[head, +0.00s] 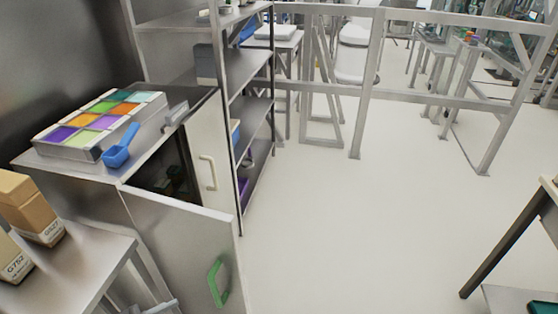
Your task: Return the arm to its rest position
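Neither of my grippers shows in the head view, and I cannot make out either arm. A steel cabinet (70,174) stands at the left with its doors open. One door (209,151) has a pale handle (208,172), and the nearer door (178,245) has a green handle (218,284). The dark inside of the cabinet is partly visible between the doors.
On the cabinet lie a tray of coloured compartments (45,150) and a blue scoop (120,147). Boxes (32,208) stand on a steel table (85,257) at lower left. A shelf rack (249,68) and metal railing (372,62) stand behind. The middle floor is clear.

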